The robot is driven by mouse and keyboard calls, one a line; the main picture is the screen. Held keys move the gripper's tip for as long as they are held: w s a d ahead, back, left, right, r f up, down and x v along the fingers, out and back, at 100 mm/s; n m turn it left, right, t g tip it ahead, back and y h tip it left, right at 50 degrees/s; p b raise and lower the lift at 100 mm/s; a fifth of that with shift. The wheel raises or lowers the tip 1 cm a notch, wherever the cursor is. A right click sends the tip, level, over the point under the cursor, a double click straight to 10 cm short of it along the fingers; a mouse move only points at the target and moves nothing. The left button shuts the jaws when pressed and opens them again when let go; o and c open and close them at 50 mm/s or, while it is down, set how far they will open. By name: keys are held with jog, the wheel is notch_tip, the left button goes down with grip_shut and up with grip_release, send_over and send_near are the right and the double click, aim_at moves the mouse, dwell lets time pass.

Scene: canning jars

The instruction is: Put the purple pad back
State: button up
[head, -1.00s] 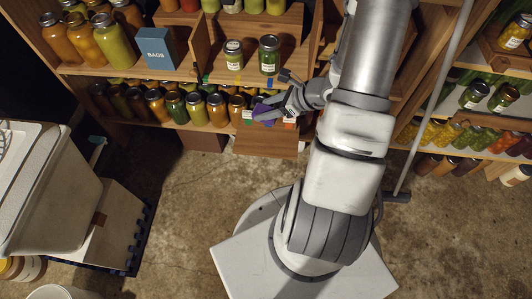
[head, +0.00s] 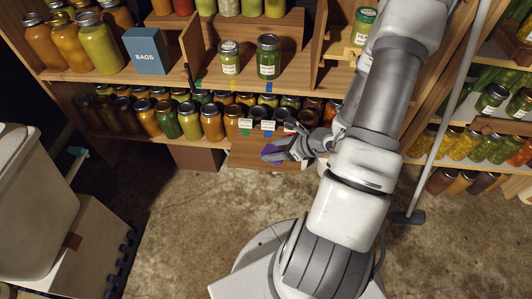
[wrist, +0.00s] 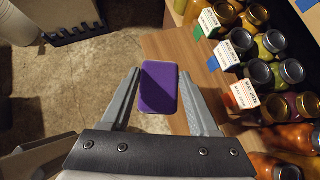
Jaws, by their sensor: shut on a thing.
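The purple pad (wrist: 159,88) is a flat rounded rectangle held between the fingertips of my gripper (wrist: 158,100) in the wrist view. My gripper is shut on it by its two sides. In the head view my gripper (head: 277,153) is low in front of the shelf, with part of the purple pad (head: 269,151) showing between the fingers. In the wrist view the pad overlaps the edge of a wooden board (wrist: 205,75). I cannot tell its height above that board.
Jars with date tags (wrist: 229,61) line the shelf beside the board. A blue BAGS box (head: 146,51) and two green jars (head: 268,57) stand on the shelf above. A white bin (head: 35,205) is at left. Bare concrete floor (head: 190,230) lies in front.

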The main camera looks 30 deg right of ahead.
aim_at(266, 149)
jog(key=w+f, duration=0.1)
jog(key=w, duration=0.1)
jog(key=w+f+b, duration=0.1)
jog(key=w, duration=0.1)
jog(key=w+f, duration=0.2)
jog(key=shift+w+d, duration=0.15)
jog(key=shift+d, duration=0.1)
jog(key=shift+f+b, duration=1)
jog(key=shift+f, duration=0.85)
jog(key=shift+f, duration=0.2)
jog(key=o, duration=1.4)
jog(key=shift+o, duration=0.2)
